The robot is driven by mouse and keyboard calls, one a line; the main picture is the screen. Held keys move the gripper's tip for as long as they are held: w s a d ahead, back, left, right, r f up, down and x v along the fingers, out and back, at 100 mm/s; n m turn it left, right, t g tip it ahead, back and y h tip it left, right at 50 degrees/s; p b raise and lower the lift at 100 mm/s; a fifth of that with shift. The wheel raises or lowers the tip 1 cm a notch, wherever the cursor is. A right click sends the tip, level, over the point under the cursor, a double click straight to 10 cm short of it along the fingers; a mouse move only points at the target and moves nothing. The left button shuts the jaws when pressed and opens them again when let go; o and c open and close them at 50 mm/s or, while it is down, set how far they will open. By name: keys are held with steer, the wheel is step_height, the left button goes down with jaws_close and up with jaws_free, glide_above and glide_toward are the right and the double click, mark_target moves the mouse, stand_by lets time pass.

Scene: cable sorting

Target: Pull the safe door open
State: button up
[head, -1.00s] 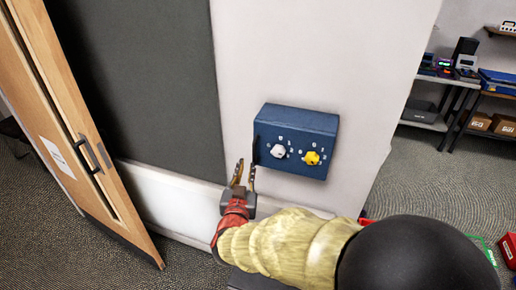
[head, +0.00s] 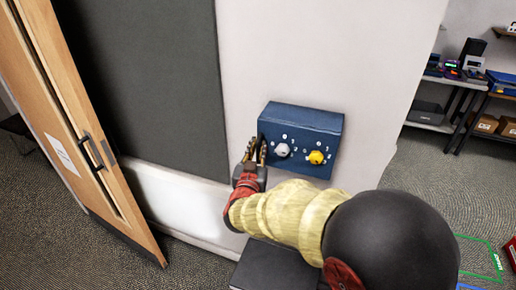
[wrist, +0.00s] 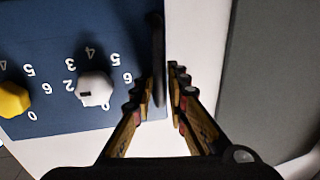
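The safe is a blue box (head: 302,123) on the white wall, with a white knob (head: 282,150) and a yellow knob (head: 317,157) on its front. Its door looks closed. In the wrist view the blue front (wrist: 60,35) fills the left, with the white knob (wrist: 94,89) and part of the yellow knob (wrist: 12,99). A thin dark handle (wrist: 157,55) stands along the door's edge. My gripper (head: 256,147) is at the safe's left edge. In the wrist view my gripper (wrist: 161,88) is open, its fingers on either side of the handle's line; contact cannot be told.
A dark grey panel (head: 140,80) covers the wall left of the safe. A wooden door (head: 75,130) with a dark handle stands at far left. Shelves with devices (head: 455,75) stand at the right.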

steer(key=shift+c, duration=0.4)
jaws_close()
